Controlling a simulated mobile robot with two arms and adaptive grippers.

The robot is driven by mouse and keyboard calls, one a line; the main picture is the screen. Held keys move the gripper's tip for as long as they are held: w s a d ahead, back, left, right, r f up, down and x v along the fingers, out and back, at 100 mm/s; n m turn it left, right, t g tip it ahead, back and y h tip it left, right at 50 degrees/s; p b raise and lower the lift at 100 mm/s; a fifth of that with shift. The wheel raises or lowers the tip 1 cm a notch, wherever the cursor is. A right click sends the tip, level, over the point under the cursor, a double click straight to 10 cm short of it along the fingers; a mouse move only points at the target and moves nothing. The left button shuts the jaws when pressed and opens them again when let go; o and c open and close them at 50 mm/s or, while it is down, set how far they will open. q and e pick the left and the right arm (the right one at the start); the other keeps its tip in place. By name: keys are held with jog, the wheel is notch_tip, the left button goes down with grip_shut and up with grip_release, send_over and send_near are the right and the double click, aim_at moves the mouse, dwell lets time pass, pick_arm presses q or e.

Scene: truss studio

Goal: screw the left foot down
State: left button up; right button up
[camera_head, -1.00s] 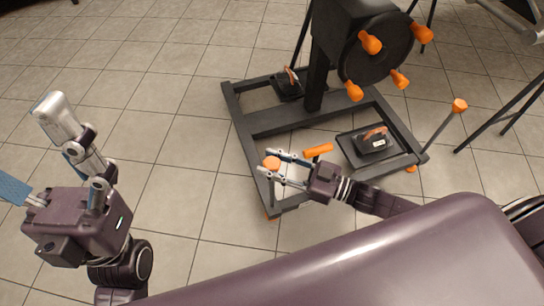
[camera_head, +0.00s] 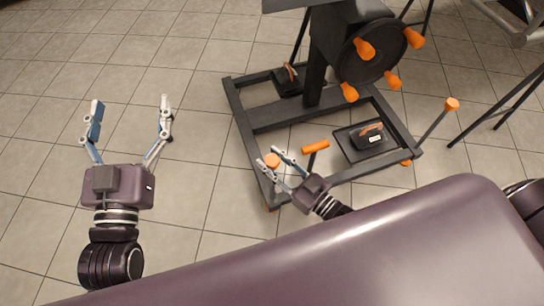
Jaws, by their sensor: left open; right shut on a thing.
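The stand's dark base frame (camera_head: 240,125) rests on the tiled floor. An orange knob (camera_head: 272,160), which looks like the left foot's, is at the frame's near left corner. My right gripper (camera_head: 268,156) reaches in from the lower right with its fingers on either side of this knob, shut on it. My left gripper (camera_head: 131,101) is open and empty above bare floor at the left, well away from the stand.
An orange handle (camera_head: 315,146) on a dark stem stands just right of my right gripper. A dark wheel with orange knobs (camera_head: 375,52) is above the base. An orange-tipped rod (camera_head: 452,104) rises at the right. The floor between my grippers is clear.

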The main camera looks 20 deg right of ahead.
jog(key=m+t+h+p, duration=0.1)
jog(key=m+h, duration=0.1)
jog(key=shift+h, duration=0.4)
jog(key=m+t+h+p, duration=0.1)
jog(key=m+h, duration=0.1)
jog(key=h, duration=0.1)
pick_arm(q)
jog(key=s+a+f+g+y, duration=0.1)
jog(key=s+f+g, duration=0.1)
jog(key=f+g, duration=0.2)
jog(key=s+a+f+g+y, duration=0.1)
jog(key=f+g, duration=0.3)
jog(key=f, duration=0.7)
jog(key=shift+s+a+f+y+p, duration=0.15)
jog(key=shift+s+a+y+p, duration=0.2)
jog(key=shift+s+a, duration=0.35)
pick_arm(e)
jog(key=shift+m+h, duration=0.6)
jog(key=shift+h, duration=0.4)
pick_arm(q)
jog(key=shift+d, duration=0.1)
pick_arm(e)
jog(key=o, duration=1.2)
jog(key=s, duration=1.2)
jog(key=shift+d, duration=0.2)
